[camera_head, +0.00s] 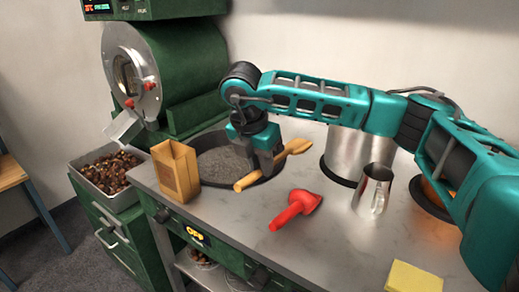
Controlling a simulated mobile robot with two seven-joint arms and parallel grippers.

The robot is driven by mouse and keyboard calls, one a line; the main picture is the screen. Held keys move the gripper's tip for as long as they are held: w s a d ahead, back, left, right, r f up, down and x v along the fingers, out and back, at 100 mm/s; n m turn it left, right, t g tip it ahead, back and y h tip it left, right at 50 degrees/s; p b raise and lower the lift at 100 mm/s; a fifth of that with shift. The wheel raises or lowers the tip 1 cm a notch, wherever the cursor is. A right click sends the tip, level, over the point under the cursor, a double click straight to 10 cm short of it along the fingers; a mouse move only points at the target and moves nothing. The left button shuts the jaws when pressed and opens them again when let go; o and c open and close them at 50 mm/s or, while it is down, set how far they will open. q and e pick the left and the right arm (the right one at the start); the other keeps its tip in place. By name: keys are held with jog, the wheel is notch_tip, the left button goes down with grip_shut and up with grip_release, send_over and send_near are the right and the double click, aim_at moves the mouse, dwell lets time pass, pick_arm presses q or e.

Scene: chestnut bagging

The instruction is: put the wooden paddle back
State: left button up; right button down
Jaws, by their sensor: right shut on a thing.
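The wooden paddle (293,149) is light yellow-brown and lies slanted over the right part of the dark round pan (212,180), with one end towards the front left and the other at the back right. My right gripper (265,170) reaches down from above and is shut on the paddle near its middle. The fingers hide part of the paddle, and I cannot tell whether it touches the pan or the counter. The pan holds grey, grainy material. My left gripper is out of view.
A brown paper bag (176,172) stands left of the pan. A red scoop (296,209) lies in front, with a metal pitcher (372,190) and large steel pot (347,152) to the right. A yellow sponge (413,278) is at front right. A chestnut tray (80,176) sits left.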

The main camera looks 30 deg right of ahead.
jog(key=shift+w+d, duration=0.15)
jog(key=shift+w, duration=0.15)
jog(key=shift+s+f+b, duration=0.1)
jog(key=shift+f+b, duration=0.35)
jog(key=shift+f, duration=0.2)
notch_tip(320, 180, down, 6)
jog(key=b, duration=0.3)
jog(key=shift+f+b, duration=0.3)
jog(key=shift+b, duration=0.25)
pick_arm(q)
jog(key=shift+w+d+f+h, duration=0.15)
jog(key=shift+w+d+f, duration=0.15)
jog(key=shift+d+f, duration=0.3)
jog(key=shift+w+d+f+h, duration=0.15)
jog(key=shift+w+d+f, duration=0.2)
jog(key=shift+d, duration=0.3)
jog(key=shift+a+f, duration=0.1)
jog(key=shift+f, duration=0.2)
pick_arm(e)
jog(key=shift+f, duration=0.15)
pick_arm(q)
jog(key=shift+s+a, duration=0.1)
pick_arm(e)
jog(key=c, duration=0.9)
grip_release()
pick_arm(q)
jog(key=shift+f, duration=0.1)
